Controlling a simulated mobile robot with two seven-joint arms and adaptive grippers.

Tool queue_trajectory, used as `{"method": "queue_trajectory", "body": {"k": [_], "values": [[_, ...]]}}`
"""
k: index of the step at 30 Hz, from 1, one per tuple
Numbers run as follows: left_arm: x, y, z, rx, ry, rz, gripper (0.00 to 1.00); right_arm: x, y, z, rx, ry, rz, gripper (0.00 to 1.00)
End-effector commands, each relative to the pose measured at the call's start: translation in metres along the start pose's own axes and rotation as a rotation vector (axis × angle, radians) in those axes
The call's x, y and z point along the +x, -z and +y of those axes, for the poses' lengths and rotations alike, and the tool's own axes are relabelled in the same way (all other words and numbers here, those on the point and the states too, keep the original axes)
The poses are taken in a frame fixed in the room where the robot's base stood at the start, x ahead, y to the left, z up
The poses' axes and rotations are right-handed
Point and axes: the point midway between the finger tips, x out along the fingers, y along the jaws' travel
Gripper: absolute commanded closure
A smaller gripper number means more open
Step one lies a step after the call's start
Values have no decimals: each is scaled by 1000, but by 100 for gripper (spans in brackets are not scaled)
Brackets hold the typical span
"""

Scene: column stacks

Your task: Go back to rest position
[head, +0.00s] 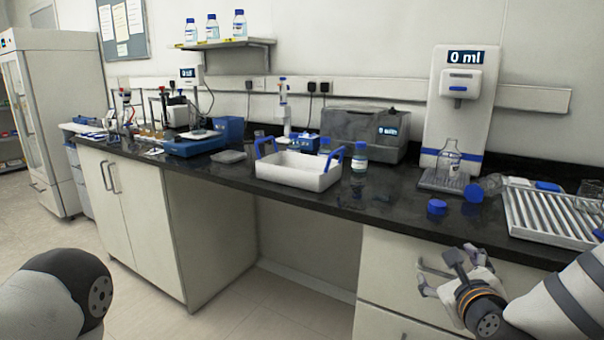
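My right gripper (432,272) is at the lower right, in front of the drawer front below the counter edge. Its fingers are spread apart with nothing between them. My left gripper is outside the picture.
A black counter (285,195) runs across the view. The floor at front left is clear.

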Motion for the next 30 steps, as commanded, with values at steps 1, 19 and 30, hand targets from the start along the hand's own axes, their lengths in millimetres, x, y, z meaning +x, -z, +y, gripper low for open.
{"method": "queue_trajectory", "body": {"k": [1,19,30], "values": [[1,1,0,1,-1,2,43,-7,27,28,-157,-80,47,24],[0,1,0,1,-1,2,43,-323,338,178,-2080,-1694,-501,24],[0,1,0,1,-1,1,43,-344,347,173,-2133,-1790,-628,24]]}}
